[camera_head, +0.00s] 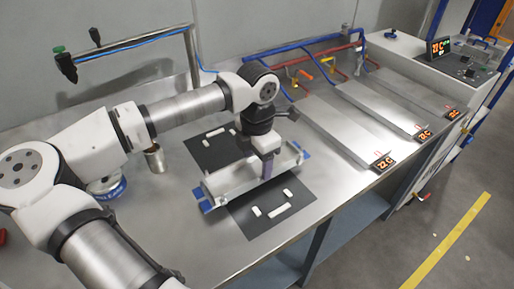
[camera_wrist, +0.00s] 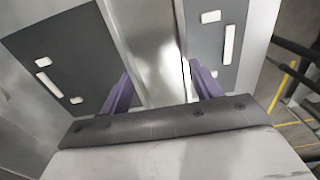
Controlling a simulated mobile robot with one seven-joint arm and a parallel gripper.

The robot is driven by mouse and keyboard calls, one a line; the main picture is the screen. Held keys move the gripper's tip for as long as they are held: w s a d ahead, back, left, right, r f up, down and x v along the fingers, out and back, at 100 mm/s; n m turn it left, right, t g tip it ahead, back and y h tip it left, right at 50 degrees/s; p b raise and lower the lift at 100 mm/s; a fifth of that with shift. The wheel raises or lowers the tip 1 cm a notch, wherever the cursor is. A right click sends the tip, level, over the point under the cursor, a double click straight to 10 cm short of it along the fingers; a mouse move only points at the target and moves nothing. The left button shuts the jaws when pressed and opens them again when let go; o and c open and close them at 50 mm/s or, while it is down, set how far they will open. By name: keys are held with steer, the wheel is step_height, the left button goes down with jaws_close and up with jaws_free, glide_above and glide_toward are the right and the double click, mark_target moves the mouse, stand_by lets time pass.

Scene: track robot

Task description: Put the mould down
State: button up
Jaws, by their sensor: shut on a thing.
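The mould (camera_head: 230,183) is a long silver metal block with blue pieces at its ends. In the wrist view, the purple fingers (camera_wrist: 160,78) are on either side of the shiny mould (camera_wrist: 150,40). The mould hides the bench directly below it.
A metal cup (camera_head: 155,159) and a blue-and-white round item (camera_head: 107,187) stand left of the mould. Sloping metal plates with red displays (camera_head: 384,162) and red and blue pipes (camera_head: 300,60) are at the right. The bench's front edge is close to the front mat.

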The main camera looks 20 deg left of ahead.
mark_target(257, 169)
steer(key=shift+f, duration=1.35)
steer(key=shift+f, duration=0.2)
steer(key=o, duration=1.7)
steer(key=shift+r, duration=0.1)
steer(key=shift+r+p, duration=0.2)
steer(key=shift+p, duration=0.15)
steer(key=shift+r+b, duration=0.4)
steer(key=shift+b, duration=0.05)
step_height(257, 169, up, 11)
steer(key=shift+b, duration=1.05)
